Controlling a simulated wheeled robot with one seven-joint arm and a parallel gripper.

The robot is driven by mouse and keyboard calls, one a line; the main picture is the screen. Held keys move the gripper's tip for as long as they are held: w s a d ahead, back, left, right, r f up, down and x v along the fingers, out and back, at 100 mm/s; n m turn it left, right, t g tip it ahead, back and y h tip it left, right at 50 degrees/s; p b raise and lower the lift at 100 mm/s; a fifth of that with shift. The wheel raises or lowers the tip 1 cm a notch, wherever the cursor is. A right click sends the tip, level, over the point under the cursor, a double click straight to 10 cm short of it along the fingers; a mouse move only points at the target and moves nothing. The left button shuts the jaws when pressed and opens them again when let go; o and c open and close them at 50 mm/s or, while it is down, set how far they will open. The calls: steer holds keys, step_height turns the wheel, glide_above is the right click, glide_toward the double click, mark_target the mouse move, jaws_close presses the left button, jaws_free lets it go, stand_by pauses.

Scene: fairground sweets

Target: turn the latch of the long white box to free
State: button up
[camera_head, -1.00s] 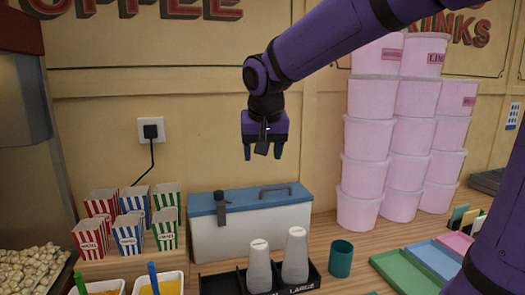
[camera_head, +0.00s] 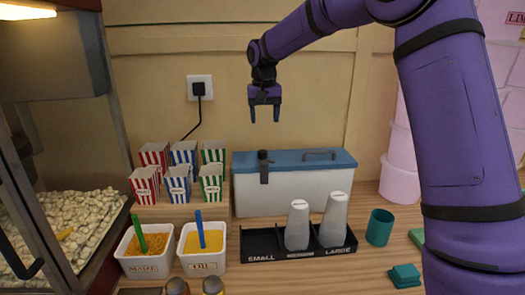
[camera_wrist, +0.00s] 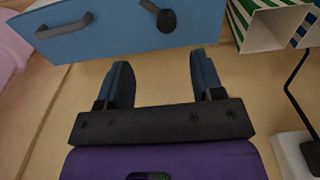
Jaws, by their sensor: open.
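The long white box (camera_head: 285,193) stands at the back of the counter, against the wall, with a blue lid (camera_head: 290,161). A dark latch (camera_head: 263,167) sits at the left part of its front edge and hangs down over the front face. My gripper (camera_head: 265,116) is open and empty, pointing down above the box near the latch's side. In the wrist view, my gripper (camera_wrist: 160,78) is open, with the blue lid (camera_wrist: 100,35) beyond its fingertips. The latch (camera_wrist: 160,18) shows there near the top, apart from the fingers.
Striped popcorn boxes (camera_head: 180,172) stand left of the white box. A black cup holder (camera_head: 265,245) with upturned cups is in front of it. A handle (camera_head: 320,154) rises on the lid's right. A teal cup (camera_head: 380,227) stands to the right.

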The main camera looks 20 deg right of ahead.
mark_target(262, 151)
steer(key=f, duration=0.4)
steer(key=w+f, duration=0.1)
steer(key=f, duration=0.3)
steer(key=w+f, duration=0.1)
steer(key=f, duration=0.3)
steer(key=shift+w+f, duration=0.2)
steer(key=c, duration=0.9)
